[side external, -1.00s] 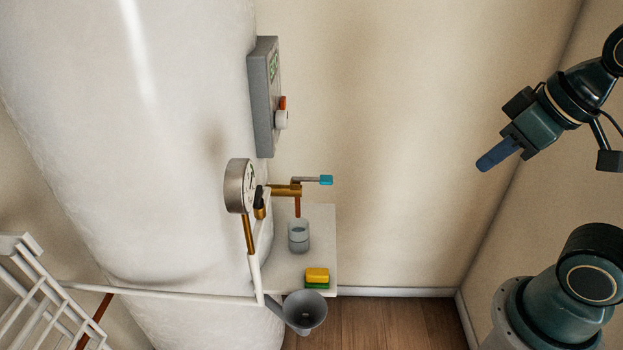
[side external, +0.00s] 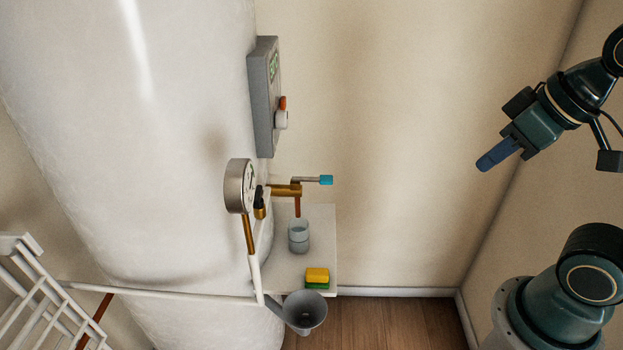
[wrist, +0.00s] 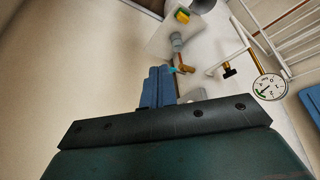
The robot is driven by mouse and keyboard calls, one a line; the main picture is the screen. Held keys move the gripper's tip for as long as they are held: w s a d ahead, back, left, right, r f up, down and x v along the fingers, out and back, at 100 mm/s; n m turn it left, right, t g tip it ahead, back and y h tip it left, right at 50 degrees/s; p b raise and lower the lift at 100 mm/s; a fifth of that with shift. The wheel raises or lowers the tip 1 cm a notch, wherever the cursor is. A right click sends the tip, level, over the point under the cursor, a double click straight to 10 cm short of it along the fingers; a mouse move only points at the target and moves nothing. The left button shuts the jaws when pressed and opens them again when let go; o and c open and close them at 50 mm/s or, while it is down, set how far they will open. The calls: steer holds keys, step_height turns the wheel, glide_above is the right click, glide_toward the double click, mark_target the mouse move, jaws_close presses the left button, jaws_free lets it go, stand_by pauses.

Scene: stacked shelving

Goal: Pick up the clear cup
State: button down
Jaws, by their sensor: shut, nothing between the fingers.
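The clear cup (side external: 299,236) stands upright on a small pale shelf (side external: 318,222), just below the brass tap's spout. It also shows in the wrist view (wrist: 177,40), partly behind the tap and beyond my fingertips. My gripper (side external: 482,167) is in the upper right of the side view, well apart from the cup and higher than it. Its blue fingers (wrist: 158,74) are shut together with nothing between them.
A brass tap (side external: 285,190) with a blue-tipped handle (side external: 326,180) juts out over the cup. A yellow-green sponge (side external: 317,277) lies nearby on the shelf. A gauge (side external: 239,186), grey funnel (side external: 304,311) and white rack (side external: 32,290) are around the big white tank (side external: 130,130).

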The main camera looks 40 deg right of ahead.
steer(key=c, duration=2.1)
jaws_free()
steer(key=o, duration=1.6)
steer(key=shift+w, duration=0.1)
steer(key=w+f+n+g+y, duration=0.1)
steer(key=w+f+n+y, duration=0.35)
steer(key=w, duration=0.85)
steer(key=w+f+n+g+y, duration=0.1)
steer(key=w+f+n, duration=0.5)
steer(key=w, duration=0.7)
steer(key=w+d+f+t+y, duration=0.1)
steer(key=f+y, duration=0.1)
steer(key=f, duration=0.7)
steer(key=w+d+f+n+y, duration=0.1)
steer(key=w+d+f+y, duration=0.1)
steer(key=f, duration=0.7)
steer(key=w+d+f+n+t+y, duration=0.1)
steer(key=w+d+f+y, duration=0.1)
steer(key=f, duration=0.7)
steer(key=shift+f+t+y, duration=0.2)
steer(key=shift+t+y, duration=0.1)
steer(key=shift+y, duration=0.05)
